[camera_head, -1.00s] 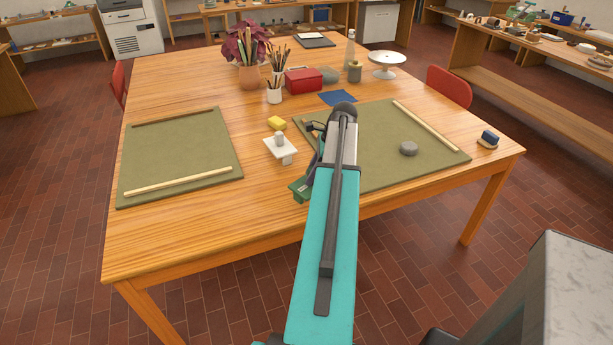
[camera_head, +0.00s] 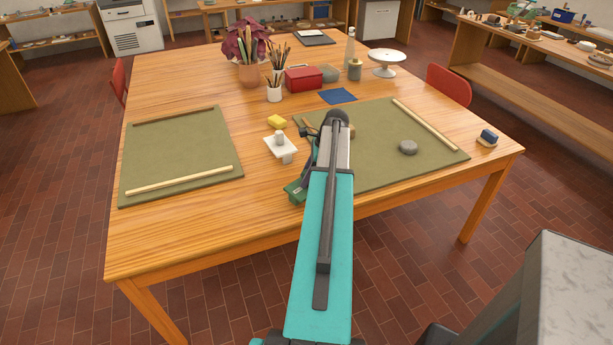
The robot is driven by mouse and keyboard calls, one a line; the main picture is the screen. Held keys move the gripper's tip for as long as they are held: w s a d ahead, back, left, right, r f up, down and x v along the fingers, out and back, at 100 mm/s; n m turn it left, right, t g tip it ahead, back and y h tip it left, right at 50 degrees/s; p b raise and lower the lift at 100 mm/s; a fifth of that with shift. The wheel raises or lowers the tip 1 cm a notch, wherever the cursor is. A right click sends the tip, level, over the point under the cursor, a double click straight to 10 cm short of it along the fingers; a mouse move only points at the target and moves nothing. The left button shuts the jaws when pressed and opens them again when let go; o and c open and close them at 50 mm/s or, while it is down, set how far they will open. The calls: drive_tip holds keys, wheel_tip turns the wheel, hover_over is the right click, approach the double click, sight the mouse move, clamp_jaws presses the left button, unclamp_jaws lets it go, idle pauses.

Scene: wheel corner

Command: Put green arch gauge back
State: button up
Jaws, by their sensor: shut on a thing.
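My arm reaches over the table's front edge, and its wrist bends down on the left side. My gripper (camera_head: 304,184) is mostly hidden behind the arm; only dark parts of it show. The green arch gauge (camera_head: 294,193) shows as a small dark green piece at the gripper, just left of my arm, and moves with it. The gripper is shut on it. Its arch shape cannot be made out from here, nor can its gap to the table.
A white block stand (camera_head: 281,147) and a yellow sponge (camera_head: 277,121) are left of my wrist. A green mat (camera_head: 372,160) with a grey stone (camera_head: 408,147) lies right, another mat (camera_head: 180,155) left.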

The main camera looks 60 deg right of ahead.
drive_tip(key=shift+f, duration=0.3)
drive_tip(key=shift+f, duration=0.1)
drive_tip(key=o, duration=1.1)
drive_tip(key=b+v, duration=0.2)
drive_tip(key=v, duration=1)
drive_tip(key=shift+b, duration=0.3)
